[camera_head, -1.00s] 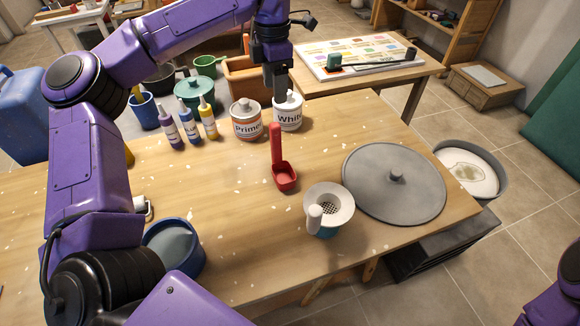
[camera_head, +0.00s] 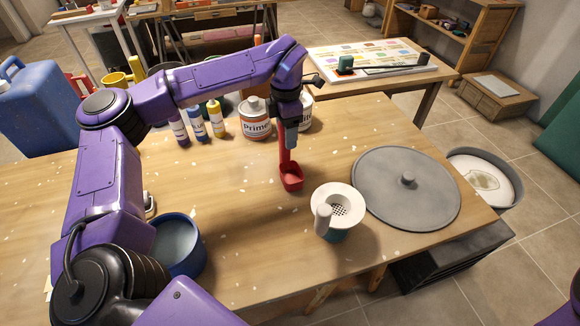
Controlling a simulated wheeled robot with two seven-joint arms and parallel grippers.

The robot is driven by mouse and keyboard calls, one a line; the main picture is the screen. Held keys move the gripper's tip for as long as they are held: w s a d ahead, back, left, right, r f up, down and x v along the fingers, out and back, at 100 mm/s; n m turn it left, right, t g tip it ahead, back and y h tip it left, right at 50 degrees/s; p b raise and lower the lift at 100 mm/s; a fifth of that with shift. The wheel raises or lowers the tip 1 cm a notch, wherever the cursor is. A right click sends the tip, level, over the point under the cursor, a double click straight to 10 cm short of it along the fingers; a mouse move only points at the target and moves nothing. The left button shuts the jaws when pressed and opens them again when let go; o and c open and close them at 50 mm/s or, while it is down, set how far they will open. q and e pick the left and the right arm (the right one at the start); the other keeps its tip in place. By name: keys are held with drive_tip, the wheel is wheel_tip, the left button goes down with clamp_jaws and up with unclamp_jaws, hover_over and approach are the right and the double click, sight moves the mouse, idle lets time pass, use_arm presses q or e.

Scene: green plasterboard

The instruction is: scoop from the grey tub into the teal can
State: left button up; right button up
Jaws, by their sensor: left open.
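The red scoop (camera_head: 291,179) stands on the wooden table, bowl down and handle up. My left gripper (camera_head: 291,142) is open and low at the scoop's handle; the fingers overlap the handle, and I cannot tell whether they touch it. The teal can (camera_head: 334,235) stands near the front edge, mostly hidden under a white strainer funnel (camera_head: 326,195) with a grip. The grey tub (camera_head: 516,186) is beyond the table's right end and holds white material with a faint emblem-like mark on it. My right gripper is out of view.
A round grey lid (camera_head: 385,190) lies between the can and the tub. A blue bowl (camera_head: 180,268) stands at front left. The Primer can (camera_head: 255,124), another white can and several bottles stand behind the scoop. The table's middle left is clear.

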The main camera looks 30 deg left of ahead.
use_arm(q)
drive_tip(key=shift+f, duration=0.35)
clamp_jaws()
drive_tip(key=shift+r, duration=0.15)
